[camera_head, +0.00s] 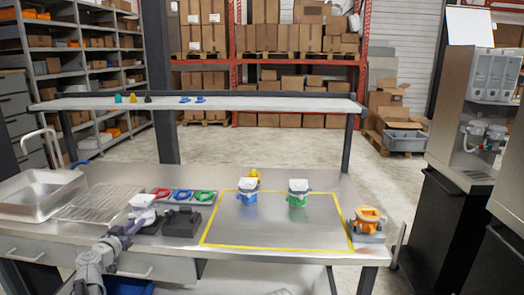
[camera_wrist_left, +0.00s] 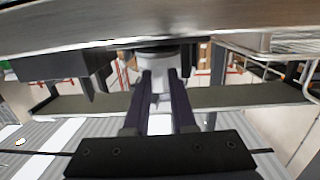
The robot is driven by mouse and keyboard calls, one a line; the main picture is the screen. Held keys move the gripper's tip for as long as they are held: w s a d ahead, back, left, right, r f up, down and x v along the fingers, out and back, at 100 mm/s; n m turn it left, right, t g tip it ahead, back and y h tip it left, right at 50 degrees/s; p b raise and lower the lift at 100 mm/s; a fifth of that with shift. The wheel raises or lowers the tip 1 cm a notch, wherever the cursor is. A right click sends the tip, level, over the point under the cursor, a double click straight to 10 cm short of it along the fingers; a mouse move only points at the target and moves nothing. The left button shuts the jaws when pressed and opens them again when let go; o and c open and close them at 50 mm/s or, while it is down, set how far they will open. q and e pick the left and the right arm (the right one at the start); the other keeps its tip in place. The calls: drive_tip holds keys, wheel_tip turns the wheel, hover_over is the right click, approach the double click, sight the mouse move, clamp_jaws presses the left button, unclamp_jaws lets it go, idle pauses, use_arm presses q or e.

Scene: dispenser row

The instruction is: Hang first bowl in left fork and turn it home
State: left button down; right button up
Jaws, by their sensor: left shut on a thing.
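My left gripper (camera_head: 132,226) reaches in from the lower left over the bench. It is shut on a pale grey-white piece (camera_head: 142,202), which appears to be the bowl. In the left wrist view the two dark fingers close on this pale round piece (camera_wrist_left: 157,52). Its lower part and contact with what lies below are hidden. A black holder (camera_head: 182,222) stands just right of the gripper; in the wrist view dark prongs show at the left (camera_wrist_left: 65,66). I cannot tell which part is the left fork. My right gripper is not in view.
A metal sink (camera_head: 40,192) and wire rack (camera_head: 98,203) lie left. Red, blue and green rings (camera_head: 182,195) lie behind the holder. Blue (camera_head: 247,198) and green (camera_head: 297,200) white-topped units stand in a yellow-outlined area. An orange unit (camera_head: 368,216) stands at the right edge.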

sight(137, 209)
use_arm(q)
drive_tip(key=shift+w+r+p, duration=0.25)
drive_tip(key=shift+r+p, duration=0.55)
drive_tip(key=shift+r, duration=0.1)
drive_tip(key=shift+w+r+p, duration=0.2)
drive_tip(key=shift+r+p, duration=0.6)
drive_tip(key=shift+r, duration=0.1)
drive_tip(key=shift+s+r+p, duration=0.2)
drive_tip(key=shift+r+p, duration=0.1)
drive_tip(key=shift+r, duration=0.05)
drive_tip(key=shift+r, duration=0.25)
wheel_tip(137, 209, up, 8)
drive_tip(key=p, duration=0.8)
